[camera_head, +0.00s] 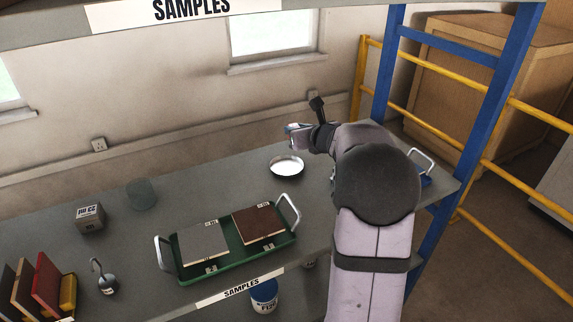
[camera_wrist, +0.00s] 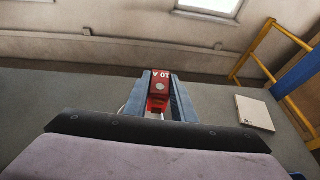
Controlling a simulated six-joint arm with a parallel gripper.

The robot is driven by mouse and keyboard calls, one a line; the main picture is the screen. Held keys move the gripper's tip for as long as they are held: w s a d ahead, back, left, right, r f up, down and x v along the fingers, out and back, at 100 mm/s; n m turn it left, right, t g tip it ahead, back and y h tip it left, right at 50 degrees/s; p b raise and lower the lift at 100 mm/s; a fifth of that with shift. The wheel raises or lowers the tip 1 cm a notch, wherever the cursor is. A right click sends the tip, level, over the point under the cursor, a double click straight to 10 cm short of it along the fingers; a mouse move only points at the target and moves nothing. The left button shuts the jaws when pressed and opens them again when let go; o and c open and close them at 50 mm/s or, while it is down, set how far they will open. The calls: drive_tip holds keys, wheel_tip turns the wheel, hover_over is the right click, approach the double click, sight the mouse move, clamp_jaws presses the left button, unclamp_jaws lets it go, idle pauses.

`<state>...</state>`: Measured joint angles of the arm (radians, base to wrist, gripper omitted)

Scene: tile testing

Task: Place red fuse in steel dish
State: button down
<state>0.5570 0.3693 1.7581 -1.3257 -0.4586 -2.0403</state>
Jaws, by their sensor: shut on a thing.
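The red fuse (camera_wrist: 160,87), marked "10 A", is held between the two fingers of my gripper (camera_wrist: 159,100) in the wrist view. In the head view my gripper (camera_head: 292,133) is above the bench, over or just behind the steel dish (camera_head: 287,167). The fuse is too small there to make out clearly. The dish is round, shallow and shiny, and its inside looks empty. In the wrist view the dish is mostly hidden behind the gripper, with only a pale edge showing beside the fingers.
A green tray (camera_head: 219,269) with white handles holds a grey tile (camera_head: 203,244) and a brown tile (camera_head: 258,223). A glass disc or jar (camera_head: 141,194), a small grey box (camera_head: 90,218) and a rack of coloured tiles (camera_head: 46,281) stand left. The bench around the dish is clear.

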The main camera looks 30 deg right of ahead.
sight(287, 169)
drive_tip(key=shift+n+y, duration=0.4)
drive_tip(key=shift+y, duration=0.1)
drive_tip(key=shift+w+a+f+b, duration=0.15)
drive_tip(key=shift+a+f, duration=0.3)
drive_tip(key=shift+f, duration=1.05)
drive_tip(key=shift+w+a+f+b, duration=0.1)
drive_tip(key=shift+a+f, duration=0.35)
drive_tip(key=shift+f, duration=1)
drive_tip(key=shift+w+a+f+b, duration=0.15)
drive_tip(key=shift+a+f, duration=0.3)
drive_tip(key=shift+f, duration=1.05)
drive_tip(key=shift+s+f, duration=0.1)
drive_tip(key=shift+f, duration=0.1)
drive_tip(key=c, duration=1.5)
unclamp_jaws()
drive_tip(key=shift+r, duration=0.1)
drive_tip(key=shift+r, duration=0.1)
drive_tip(key=b+v, duration=0.2)
drive_tip(key=v, duration=1)
drive_tip(key=shift+s, duration=0.1)
